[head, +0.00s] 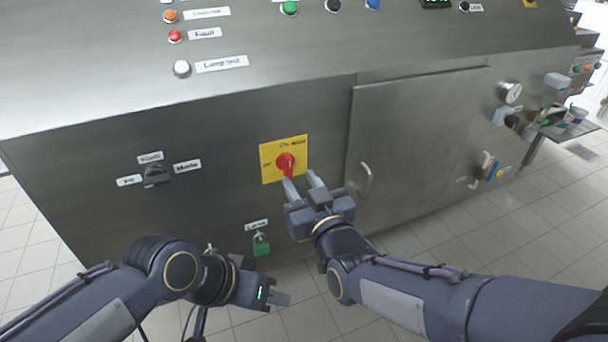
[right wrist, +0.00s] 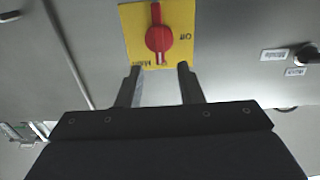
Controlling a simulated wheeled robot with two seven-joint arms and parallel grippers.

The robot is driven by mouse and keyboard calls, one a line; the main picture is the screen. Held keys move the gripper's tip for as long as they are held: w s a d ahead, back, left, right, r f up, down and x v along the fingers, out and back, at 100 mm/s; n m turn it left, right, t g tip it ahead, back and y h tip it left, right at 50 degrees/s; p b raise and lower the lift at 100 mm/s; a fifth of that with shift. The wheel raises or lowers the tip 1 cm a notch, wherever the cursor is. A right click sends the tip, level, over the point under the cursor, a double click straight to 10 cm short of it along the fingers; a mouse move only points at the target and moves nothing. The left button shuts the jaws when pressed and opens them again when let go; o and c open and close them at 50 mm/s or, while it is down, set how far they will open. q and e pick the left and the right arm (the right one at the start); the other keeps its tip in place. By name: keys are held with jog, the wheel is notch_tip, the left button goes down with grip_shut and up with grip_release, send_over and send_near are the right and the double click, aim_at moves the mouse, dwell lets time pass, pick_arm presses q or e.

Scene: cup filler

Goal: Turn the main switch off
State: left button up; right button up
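The main switch is a red rotary knob (head: 285,162) on a yellow plate (head: 300,147) on the front of the steel machine. The plate has an "Off" mark on its left side in the head view. The knob's bar stands roughly upright; in the right wrist view the knob (right wrist: 159,38) appears upside down with its bar vertical. My right gripper (head: 301,180) is open just in front of and below the knob. Its two fingers (right wrist: 158,82) are apart, with nothing between them. My left gripper (head: 282,299) hangs low in front of the machine, away from the switch; its finger gap is not clear.
A black selector (head: 156,175) with labels is left of the switch. A steel door (head: 420,140) with a handle (head: 365,178) is close to the right of my right gripper. Buttons line the sloped panel above.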

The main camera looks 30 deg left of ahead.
aim_at(290, 165)
jog(key=x, duration=0.6)
jog(key=shift+c, duration=0.4)
grip_shut()
